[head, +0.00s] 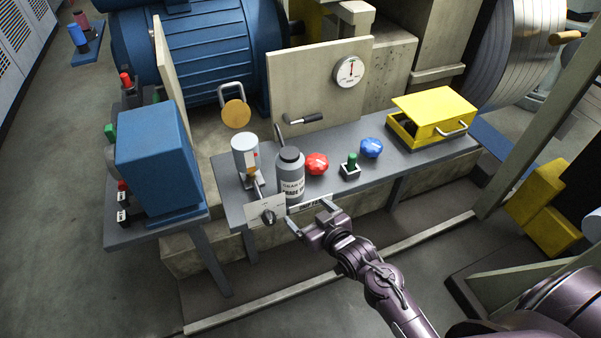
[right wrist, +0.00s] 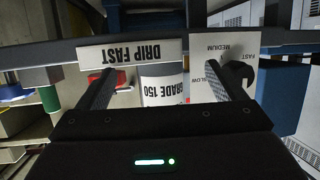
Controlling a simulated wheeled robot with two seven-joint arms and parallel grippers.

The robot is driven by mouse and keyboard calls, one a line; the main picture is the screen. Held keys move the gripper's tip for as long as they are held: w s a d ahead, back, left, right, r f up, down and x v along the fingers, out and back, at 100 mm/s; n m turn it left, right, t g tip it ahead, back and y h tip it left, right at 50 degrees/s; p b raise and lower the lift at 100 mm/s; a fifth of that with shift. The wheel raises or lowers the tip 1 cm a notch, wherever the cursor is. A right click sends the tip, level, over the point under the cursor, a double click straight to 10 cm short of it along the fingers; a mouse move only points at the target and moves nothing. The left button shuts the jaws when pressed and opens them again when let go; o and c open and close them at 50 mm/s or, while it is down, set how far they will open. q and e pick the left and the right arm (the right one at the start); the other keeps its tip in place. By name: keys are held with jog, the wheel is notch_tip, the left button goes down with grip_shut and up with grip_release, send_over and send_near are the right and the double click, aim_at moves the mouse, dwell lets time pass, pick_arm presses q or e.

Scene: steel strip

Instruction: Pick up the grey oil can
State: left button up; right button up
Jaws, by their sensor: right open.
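The grey oil can (head: 290,178) stands upright near the front edge of the grey bench. It has a dark cap, a thin spout and a white label. My right gripper (head: 309,213) is open in front of the can, at the bench's front edge, its fingers pointing toward it. In the right wrist view, upside down, the can's "GRADE 150" label (right wrist: 163,88) shows between the two spread fingers (right wrist: 158,78). I see no finger closed on the can. My left gripper is out of view.
A clear-and-white oiler (head: 245,155) with a dark knob and card stands left of the can. A red knob (head: 317,163), green switch (head: 351,165) and blue knob (head: 371,148) lie to its right. A yellow box (head: 433,105) sits farther right.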

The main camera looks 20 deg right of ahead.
aim_at(300, 182)
jog(key=r+t, duration=0.1)
jog(key=r, duration=0.1)
jog(key=w+r+t, duration=0.1)
jog(key=w+r+t+y+b, duration=0.1)
jog(key=r, duration=0.1)
jog(key=shift+w+d+r+t, duration=0.2)
jog(key=shift+w+r+t, duration=0.05)
jog(key=shift+r+t, duration=0.1)
jog(key=shift+w+a+r, duration=0.1)
jog(key=shift+w+r, duration=0.05)
jog(key=shift+w, duration=0.2)
jog(key=x, duration=0.7)
jog(key=shift+s+a+f+p, duration=0.1)
jog(key=shift+a+f+p, duration=0.15)
jog(key=shift+p, duration=0.15)
jog(key=shift+r, duration=0.1)
jog(key=c, duration=1.4)
